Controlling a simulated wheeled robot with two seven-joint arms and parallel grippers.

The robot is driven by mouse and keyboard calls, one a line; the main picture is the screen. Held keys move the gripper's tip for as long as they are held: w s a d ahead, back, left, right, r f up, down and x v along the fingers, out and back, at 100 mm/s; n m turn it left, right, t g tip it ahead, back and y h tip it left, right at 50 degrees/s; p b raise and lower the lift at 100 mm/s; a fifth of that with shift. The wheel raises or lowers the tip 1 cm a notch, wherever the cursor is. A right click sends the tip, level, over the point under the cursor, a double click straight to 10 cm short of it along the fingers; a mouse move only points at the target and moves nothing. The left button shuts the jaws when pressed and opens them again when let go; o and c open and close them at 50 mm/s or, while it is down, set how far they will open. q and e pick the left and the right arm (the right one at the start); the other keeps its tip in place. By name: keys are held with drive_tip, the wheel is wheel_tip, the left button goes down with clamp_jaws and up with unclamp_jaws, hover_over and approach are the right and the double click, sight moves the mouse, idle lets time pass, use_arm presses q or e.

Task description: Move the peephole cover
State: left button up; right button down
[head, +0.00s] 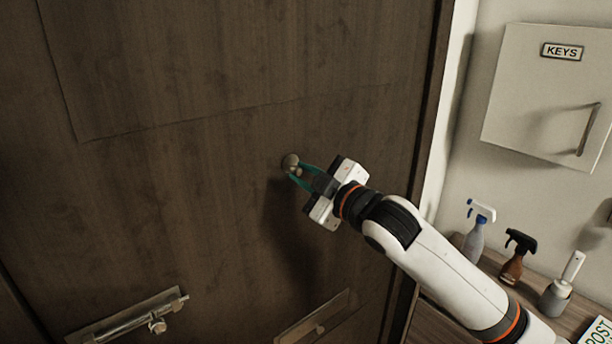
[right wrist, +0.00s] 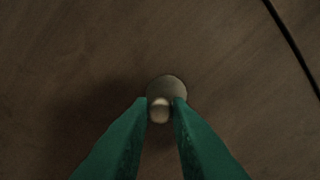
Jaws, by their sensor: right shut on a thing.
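The peephole cover (head: 290,161) is a small round metal disc on the dark wooden door (head: 200,190), right of its middle. In the right wrist view the cover (right wrist: 168,88) shows as a round plate with a small knob (right wrist: 159,110) in front of it. My right gripper (head: 301,174) reaches it from the lower right. Its green fingers are shut on the knob, one on each side, as the right wrist view (right wrist: 160,106) shows. The hole behind the cover cannot be seen. My left gripper is not in view.
A white KEYS cabinet (head: 545,90) hangs on the right wall. Spray bottles (head: 476,230) (head: 515,258) and a brush holder (head: 556,295) stand on a wooden shelf (head: 440,325).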

drive_tip(key=c, duration=1.3)
unclamp_jaws()
drive_tip(key=shift+c, duration=0.2)
drive_tip(key=shift+s+d+f+b, duration=0.1)
drive_tip(key=shift+s+d+b, duration=0.15)
drive_tip(key=shift+s+b, duration=0.05)
drive_tip(key=b+v, duration=0.4)
drive_tip(key=v, duration=0.7)
